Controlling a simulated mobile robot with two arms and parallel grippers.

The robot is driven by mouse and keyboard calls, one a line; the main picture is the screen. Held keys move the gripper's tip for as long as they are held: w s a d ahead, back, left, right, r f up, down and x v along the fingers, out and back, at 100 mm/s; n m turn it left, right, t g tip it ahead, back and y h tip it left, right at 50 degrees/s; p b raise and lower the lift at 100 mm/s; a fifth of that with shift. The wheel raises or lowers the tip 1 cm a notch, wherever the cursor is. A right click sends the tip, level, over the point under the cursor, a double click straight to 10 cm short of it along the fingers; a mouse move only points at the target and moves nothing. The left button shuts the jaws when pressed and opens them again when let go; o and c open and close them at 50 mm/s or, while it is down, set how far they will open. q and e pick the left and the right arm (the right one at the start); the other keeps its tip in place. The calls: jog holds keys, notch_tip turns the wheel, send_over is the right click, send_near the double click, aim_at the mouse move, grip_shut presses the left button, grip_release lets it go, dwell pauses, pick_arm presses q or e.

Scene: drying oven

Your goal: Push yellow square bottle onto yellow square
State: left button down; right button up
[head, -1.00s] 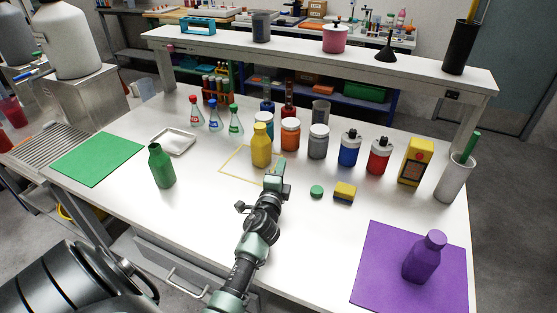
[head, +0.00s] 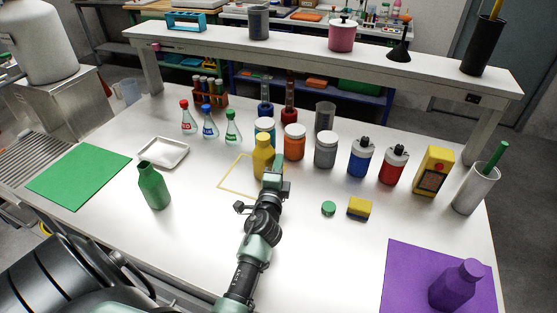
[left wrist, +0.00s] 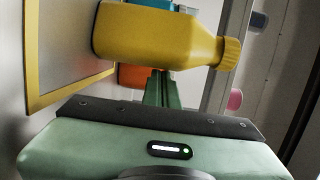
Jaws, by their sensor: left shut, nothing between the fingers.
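The yellow square bottle (head: 262,155) stands upright at the right side of the yellow square outline (head: 229,170) on the white table. Its base is partly hidden by my gripper, so I cannot tell how much of it lies inside the outline. My left gripper (head: 273,170) is shut and empty, low beside the bottle at its near right side. In the left wrist view the bottle (left wrist: 160,35) lies across the picture just beyond the closed fingers (left wrist: 163,90), with the outline (left wrist: 33,60) at left. I cannot tell whether they touch. My right gripper is out of view.
An orange-labelled jar (head: 294,142) and a grey jar (head: 325,150) stand right of the bottle. A green bottle (head: 154,187) and white tray (head: 163,152) are left of the outline. A green cap (head: 328,208) and sponge (head: 360,207) lie right of my gripper.

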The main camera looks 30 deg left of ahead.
aim_at(266, 164)
pick_arm(q)
jog(key=shift+a+f, duration=0.1)
jog(key=shift+f, duration=0.05)
jog(key=s+a, duration=0.2)
jog(key=shift+s+a+p, duration=0.4)
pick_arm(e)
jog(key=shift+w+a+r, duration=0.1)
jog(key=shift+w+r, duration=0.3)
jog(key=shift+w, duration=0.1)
pick_arm(q)
jog(key=shift+w, duration=0.1)
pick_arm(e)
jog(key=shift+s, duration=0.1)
